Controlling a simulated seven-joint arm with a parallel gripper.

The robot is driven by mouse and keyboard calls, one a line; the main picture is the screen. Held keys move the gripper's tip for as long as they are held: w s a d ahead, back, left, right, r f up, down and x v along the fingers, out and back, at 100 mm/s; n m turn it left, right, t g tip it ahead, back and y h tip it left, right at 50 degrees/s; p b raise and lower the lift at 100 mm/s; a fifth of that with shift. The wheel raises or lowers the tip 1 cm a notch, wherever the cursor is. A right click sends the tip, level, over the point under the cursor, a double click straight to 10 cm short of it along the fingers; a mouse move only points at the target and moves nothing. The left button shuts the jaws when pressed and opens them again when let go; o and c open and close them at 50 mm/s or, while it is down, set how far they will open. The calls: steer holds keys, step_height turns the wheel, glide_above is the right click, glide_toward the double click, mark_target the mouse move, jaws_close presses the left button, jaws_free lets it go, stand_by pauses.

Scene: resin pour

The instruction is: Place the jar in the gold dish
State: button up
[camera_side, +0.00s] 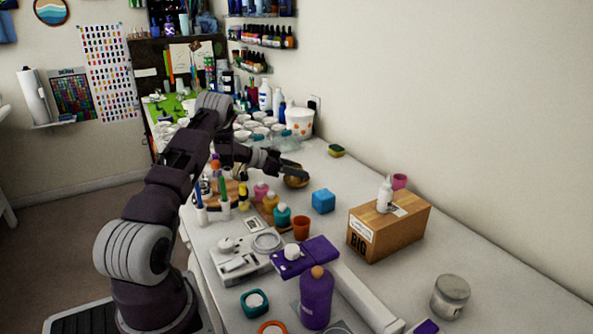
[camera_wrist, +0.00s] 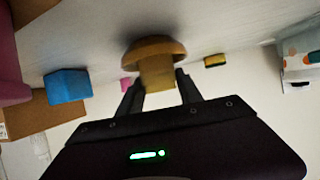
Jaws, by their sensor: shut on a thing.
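The gold dish (camera_side: 298,182) stands on the table near the back, just beneath my gripper (camera_side: 293,168). In the wrist view, which is upside down, the gold dish (camera_wrist: 153,46) lies just beyond the fingertips. My gripper (camera_wrist: 160,90) is shut on a small yellow-tan jar (camera_wrist: 158,75). The jar's lower end overlaps the dish's rim in the wrist view, so it is at or inside the dish's opening. I cannot tell whether it touches the dish's bottom. In the side view the jar is not clearly distinguishable.
A blue cube (camera_side: 323,201) stands in front of the dish, and a sponge (camera_side: 336,151) lies behind it. A cardboard box (camera_side: 390,232) bears a white bottle. Small bottles and an orange cup (camera_side: 302,229) stand nearby. White cups crowd the far end.

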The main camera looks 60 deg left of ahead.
steer(key=shift+f, duration=0.1)
steer(key=o, duration=1.4)
